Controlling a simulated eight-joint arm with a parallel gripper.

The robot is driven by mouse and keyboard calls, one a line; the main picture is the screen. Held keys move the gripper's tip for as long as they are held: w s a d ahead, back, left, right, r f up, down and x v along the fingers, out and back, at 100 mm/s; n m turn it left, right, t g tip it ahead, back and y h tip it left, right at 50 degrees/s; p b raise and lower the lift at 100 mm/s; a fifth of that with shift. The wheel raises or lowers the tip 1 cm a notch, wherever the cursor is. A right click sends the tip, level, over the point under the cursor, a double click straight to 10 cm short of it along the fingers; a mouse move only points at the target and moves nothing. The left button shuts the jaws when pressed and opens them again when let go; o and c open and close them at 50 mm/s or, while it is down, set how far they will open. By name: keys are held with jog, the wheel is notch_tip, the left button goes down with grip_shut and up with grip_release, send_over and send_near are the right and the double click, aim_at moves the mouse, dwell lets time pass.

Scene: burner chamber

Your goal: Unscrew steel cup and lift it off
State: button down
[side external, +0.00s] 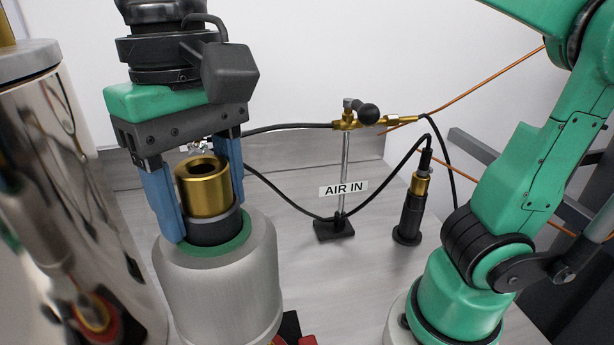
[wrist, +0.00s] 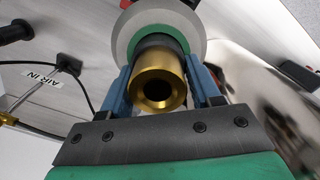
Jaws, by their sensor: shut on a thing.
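The steel cup (side external: 220,300) appears to be the wide brushed-grey cylinder at lower left in the side view. Its rim (wrist: 121,48) shows at the top of the wrist view. A green ring (side external: 240,243) lies on its top around a black collar (side external: 214,230). A hollow brass cylinder (side external: 205,190) rises upright from the collar and faces the camera in the wrist view (wrist: 158,90). My gripper (side external: 205,222) points down, its blue fingers on either side of the collar and brass. It is shut on the black collar; the exact contact is partly hidden.
A brass valve (side external: 350,122) stands on a thin post with an AIR IN sign (side external: 343,188). A black hose (side external: 285,195) runs behind my gripper. A black and brass fitting (side external: 412,210) stands farther right. A shiny metal cylinder (side external: 80,170) is close at left. Open bench lies between.

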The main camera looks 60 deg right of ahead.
jog(key=shift+r, duration=1.75)
jog(key=shift+d, duration=0.1)
